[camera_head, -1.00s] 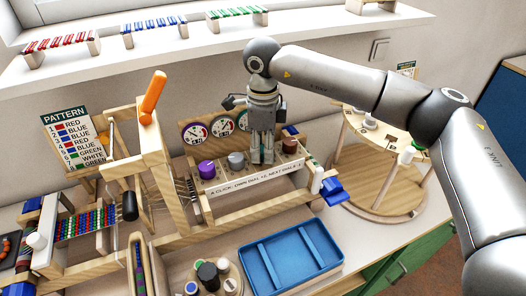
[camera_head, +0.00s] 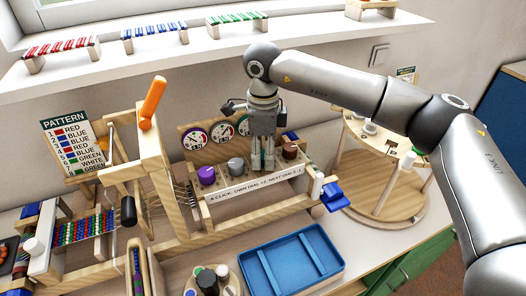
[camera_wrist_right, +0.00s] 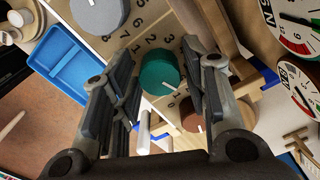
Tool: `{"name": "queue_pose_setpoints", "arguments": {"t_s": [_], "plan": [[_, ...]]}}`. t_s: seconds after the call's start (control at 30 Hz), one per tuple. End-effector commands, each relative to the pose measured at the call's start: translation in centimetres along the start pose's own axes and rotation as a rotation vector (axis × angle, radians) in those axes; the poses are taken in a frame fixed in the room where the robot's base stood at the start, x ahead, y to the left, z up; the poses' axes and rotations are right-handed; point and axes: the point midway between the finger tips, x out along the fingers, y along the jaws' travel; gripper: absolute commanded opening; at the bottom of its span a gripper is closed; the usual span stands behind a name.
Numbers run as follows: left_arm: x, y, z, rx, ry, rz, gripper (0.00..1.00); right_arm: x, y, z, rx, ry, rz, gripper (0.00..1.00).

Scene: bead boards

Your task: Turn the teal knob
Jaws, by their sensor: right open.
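The teal knob (camera_wrist_right: 160,72) is a round cap with a white pointer line, set on a wooden panel with printed numbers around it. In the right wrist view it lies between the two fingers of my right gripper (camera_wrist_right: 158,62), which are open on either side; I cannot tell whether they touch it. In the head view my right gripper (camera_head: 263,160) points down at the knob row, between the grey knob (camera_head: 235,165) and the brown knob (camera_head: 290,151), and hides the teal knob. My left gripper is not in view.
A purple knob (camera_head: 206,175) stands at the row's left end. Dials (camera_head: 195,138) stand upright behind the row. A blue tray (camera_head: 248,262) lies in front, a round wooden stand (camera_head: 424,205) to the right, and a bead frame with an orange handle (camera_head: 152,101) to the left.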

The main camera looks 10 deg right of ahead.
Motion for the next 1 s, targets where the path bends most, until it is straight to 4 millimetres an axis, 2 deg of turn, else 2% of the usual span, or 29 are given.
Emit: {"name": "queue_pose_setpoints", "arguments": {"t_s": [0.17, 0.6, 0.8, 1.0], "plan": [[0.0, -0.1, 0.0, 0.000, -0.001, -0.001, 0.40, -1.5, 0.0, 0.0, 0.000, -0.001, -0.002, 0.42], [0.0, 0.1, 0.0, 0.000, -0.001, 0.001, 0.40, -10.1, 0.0, 0.1, -0.001, -0.002, -0.003, 0.42], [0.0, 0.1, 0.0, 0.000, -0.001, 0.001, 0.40, -11.8, 0.0, 0.0, 0.000, -0.001, -0.001, 0.42], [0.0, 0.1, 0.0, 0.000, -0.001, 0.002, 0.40, -12.0, 0.0, 0.0, 0.000, 0.000, 0.000, 0.42]]}}
